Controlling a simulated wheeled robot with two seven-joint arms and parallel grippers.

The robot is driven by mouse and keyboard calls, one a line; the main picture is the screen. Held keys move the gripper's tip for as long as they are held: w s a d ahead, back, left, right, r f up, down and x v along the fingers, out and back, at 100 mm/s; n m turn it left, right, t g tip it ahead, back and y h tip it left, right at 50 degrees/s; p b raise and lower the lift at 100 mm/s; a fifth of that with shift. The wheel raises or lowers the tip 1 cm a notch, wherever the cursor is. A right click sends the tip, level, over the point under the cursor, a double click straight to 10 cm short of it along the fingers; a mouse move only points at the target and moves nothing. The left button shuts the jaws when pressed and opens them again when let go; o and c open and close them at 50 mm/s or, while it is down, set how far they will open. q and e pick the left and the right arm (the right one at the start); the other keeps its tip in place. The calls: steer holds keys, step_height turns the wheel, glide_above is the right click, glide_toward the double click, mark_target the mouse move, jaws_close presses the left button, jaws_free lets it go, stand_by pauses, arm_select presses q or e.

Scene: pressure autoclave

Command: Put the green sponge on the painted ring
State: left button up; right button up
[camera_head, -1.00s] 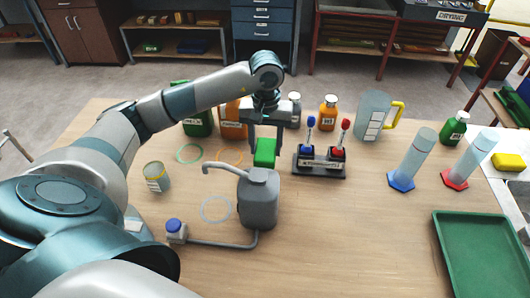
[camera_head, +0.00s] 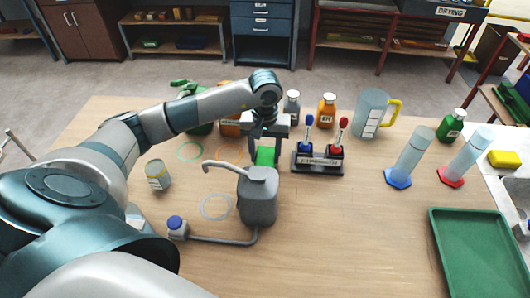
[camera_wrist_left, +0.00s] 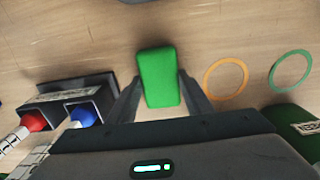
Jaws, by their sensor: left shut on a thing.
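The green sponge (camera_head: 265,157) is between the fingers of my left gripper (camera_head: 266,160), which is shut on it. It sits behind the grey jug with a spout (camera_head: 259,196), which hides its lower part. In the left wrist view the sponge (camera_wrist_left: 158,78) shows whole between the two fingers (camera_wrist_left: 162,92). I cannot tell whether it touches the table. Three painted rings lie on the table: green (camera_head: 190,152), orange (camera_head: 230,154) and pale blue (camera_head: 216,207). The orange and green rings are apart from the sponge in the wrist view. My right gripper is not in view.
A black rack (camera_head: 318,162) with a blue and a red stopper stands close to the right of the gripper. Bottles stand behind. A green tray (camera_head: 480,255) is at right.

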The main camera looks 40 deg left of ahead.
arm_select(q)
steer(key=shift+f+b, duration=0.15)
steer(key=shift+b, duration=0.15)
steer(key=o, duration=0.9)
steer(key=shift+o, duration=0.2)
